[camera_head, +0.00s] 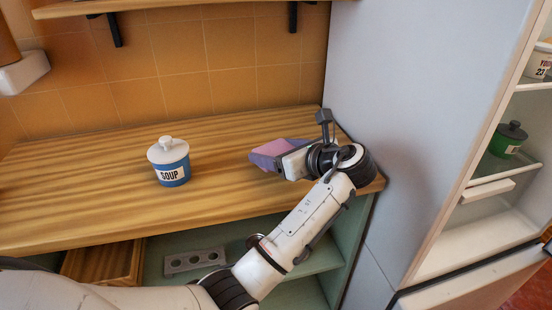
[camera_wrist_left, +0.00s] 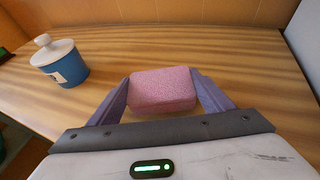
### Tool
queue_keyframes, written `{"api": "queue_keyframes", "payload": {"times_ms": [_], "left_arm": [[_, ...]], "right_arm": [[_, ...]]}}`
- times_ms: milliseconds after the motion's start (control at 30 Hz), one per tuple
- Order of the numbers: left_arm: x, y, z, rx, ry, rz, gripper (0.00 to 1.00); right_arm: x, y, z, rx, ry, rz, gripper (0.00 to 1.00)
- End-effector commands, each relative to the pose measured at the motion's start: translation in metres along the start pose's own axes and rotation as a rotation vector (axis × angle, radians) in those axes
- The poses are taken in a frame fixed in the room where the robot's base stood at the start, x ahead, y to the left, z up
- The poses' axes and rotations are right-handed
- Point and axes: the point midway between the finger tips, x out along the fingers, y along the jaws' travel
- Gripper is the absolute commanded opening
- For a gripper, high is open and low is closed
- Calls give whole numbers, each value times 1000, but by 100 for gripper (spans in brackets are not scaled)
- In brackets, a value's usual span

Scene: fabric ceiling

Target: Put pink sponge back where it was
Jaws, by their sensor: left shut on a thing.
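The pink sponge (camera_wrist_left: 163,88) is between the two purple fingers of my left gripper (camera_wrist_left: 165,95), which is shut on it. In the head view, the sponge (camera_head: 279,147) shows partly, with my gripper (camera_head: 270,157) and wrist hiding much of it. It is over the right part of the wooden counter (camera_head: 90,190); I cannot tell whether it touches the wood. My right gripper is not in view.
A blue soup jar (camera_head: 171,168) with a white lid stands on the counter left of my gripper. A tall grey cabinet side (camera_head: 410,100) bounds the counter on the right. Open shelves with a green pot (camera_head: 508,140) are farther right. The counter between jar and gripper is clear.

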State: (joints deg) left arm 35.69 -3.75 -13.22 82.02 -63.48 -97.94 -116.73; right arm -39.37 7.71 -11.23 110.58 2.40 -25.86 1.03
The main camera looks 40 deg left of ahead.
Motion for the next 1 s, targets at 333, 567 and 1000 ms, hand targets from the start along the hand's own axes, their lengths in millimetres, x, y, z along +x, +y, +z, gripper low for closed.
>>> {"api": "queue_keyframes", "payload": {"times_ms": [333,567,1000], "left_arm": [[6,0,-15,-1,0,-1,55],[7,0,-18,0,0,-1,80],[6,0,-16,-4,0,-1,92]], "right_arm": [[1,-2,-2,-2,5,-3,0],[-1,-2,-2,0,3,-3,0],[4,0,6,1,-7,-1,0]]}}
